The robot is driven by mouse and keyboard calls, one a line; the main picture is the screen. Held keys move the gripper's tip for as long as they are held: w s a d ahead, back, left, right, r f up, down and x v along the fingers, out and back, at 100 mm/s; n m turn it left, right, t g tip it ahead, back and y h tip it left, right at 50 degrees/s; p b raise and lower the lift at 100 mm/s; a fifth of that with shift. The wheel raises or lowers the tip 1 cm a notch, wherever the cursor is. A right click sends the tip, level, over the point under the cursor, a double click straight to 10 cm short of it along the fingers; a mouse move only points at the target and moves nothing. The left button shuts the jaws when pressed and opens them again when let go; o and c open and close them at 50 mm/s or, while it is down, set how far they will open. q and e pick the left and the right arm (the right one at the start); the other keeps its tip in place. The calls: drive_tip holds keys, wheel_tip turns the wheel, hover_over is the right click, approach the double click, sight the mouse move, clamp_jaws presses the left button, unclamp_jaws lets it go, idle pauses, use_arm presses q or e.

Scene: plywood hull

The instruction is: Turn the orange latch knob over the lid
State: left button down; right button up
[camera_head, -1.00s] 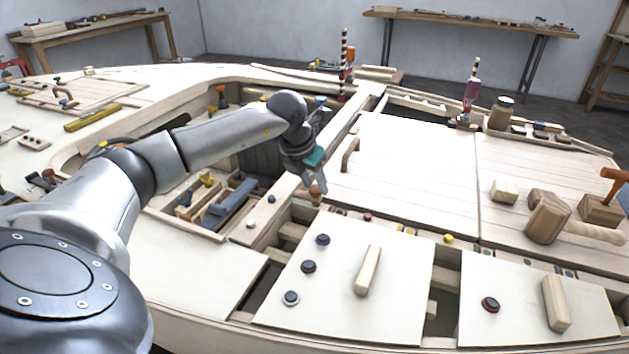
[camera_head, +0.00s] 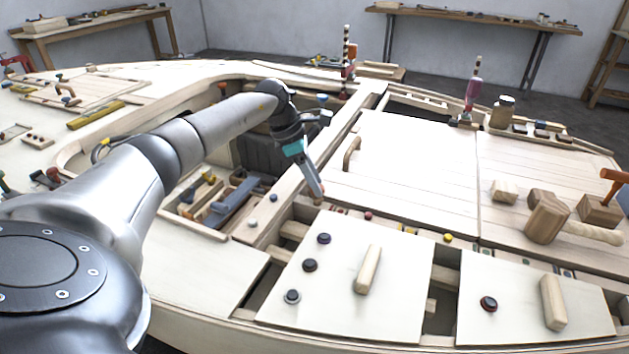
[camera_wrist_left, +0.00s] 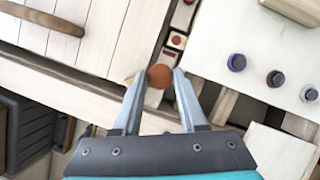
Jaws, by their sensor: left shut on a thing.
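The orange knob (camera_wrist_left: 160,76) is round and sits between the fingertips of my left gripper (camera_wrist_left: 155,80) in the left wrist view. My left gripper (camera_head: 318,197) is shut on it at the near left corner of the pale planked lid (camera_head: 410,165). In the head view the fingers mostly hide the knob. The lid lies flat and has a wooden bar handle (camera_head: 351,153); its planks also show at upper left in the left wrist view (camera_wrist_left: 115,35). The knob's turn angle cannot be told. My right gripper is not in view.
A front panel (camera_head: 400,310) with dark buttons and a wooden grip lies close to the gripper. An open recess with a tool tray (camera_head: 215,232) is on the left. A wooden mallet (camera_head: 548,218) and blocks rest on the right panel.

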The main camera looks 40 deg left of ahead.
use_arm(q)
drive_tip(key=shift+w+m+b, duration=0.1)
drive_tip(key=shift+m+b, duration=0.25)
drive_tip(key=shift+m, duration=0.65)
drive_tip(key=m+g+h+b, duration=0.1)
drive_tip(key=m+g+b, duration=0.1)
drive_tip(key=m+b, duration=0.1)
drive_tip(key=shift+w+a+m, duration=0.1)
drive_tip(key=shift+m, duration=0.7)
drive_tip(key=shift+m+g+b, duration=0.3)
drive_tip(key=shift+m+b, duration=0.3)
drive_tip(key=shift+b, duration=0.1)
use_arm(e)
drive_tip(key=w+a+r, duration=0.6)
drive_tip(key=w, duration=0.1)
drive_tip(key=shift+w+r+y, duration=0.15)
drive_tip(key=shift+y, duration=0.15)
use_arm(q)
drive_tip(key=shift+c, duration=2.3)
unclamp_jaws()
